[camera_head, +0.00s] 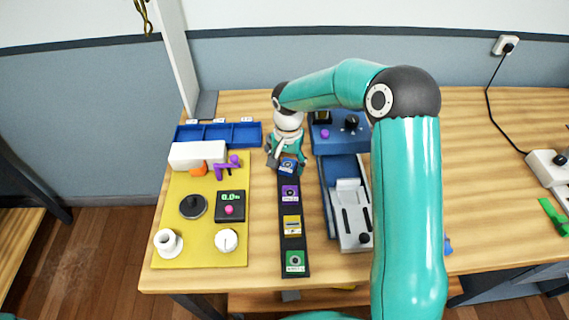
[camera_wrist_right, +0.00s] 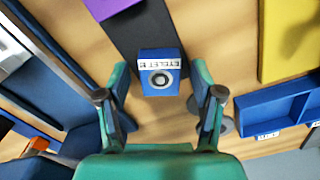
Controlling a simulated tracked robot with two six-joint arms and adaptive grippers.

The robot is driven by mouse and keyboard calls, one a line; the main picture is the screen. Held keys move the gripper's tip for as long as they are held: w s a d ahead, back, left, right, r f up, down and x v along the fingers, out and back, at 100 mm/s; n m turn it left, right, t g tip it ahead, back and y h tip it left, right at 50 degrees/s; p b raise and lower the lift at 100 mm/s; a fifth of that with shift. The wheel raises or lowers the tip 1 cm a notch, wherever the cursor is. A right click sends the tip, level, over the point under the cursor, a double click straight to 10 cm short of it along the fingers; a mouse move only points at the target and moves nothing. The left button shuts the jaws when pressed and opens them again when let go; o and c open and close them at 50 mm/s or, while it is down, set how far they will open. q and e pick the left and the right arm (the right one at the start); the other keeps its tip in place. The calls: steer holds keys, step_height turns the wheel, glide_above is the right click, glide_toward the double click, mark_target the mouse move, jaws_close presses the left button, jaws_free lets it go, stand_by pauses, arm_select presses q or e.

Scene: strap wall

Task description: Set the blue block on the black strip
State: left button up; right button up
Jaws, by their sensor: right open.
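The blue block (camera_head: 288,167) has a white label and a round grey mark on top. It sits at the far end of the black strip (camera_head: 286,213), in line with a purple, a yellow and a green block. In the right wrist view the blue block (camera_wrist_right: 160,72) is over the end of the strip (camera_wrist_right: 140,30). My right gripper (camera_head: 287,172) is at the blue block. In its wrist view the open fingers (camera_wrist_right: 160,75) stand on either side, with gaps between them and the block. My left gripper is not in view.
A yellow board (camera_head: 213,255) with knobs and a white box (camera_head: 197,155) lies left of the strip. A blue tray (camera_head: 247,135) is behind it. A blue and white device (camera_head: 351,220) stands close on the right. Bare wood lies between strip and board.

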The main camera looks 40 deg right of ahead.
mark_target(287, 165)
steer(key=shift+r, duration=0.4)
step_height(287, 165, up, 12)
steer(key=shift+f+b, duration=0.25)
steer(key=shift+b, duration=0.05)
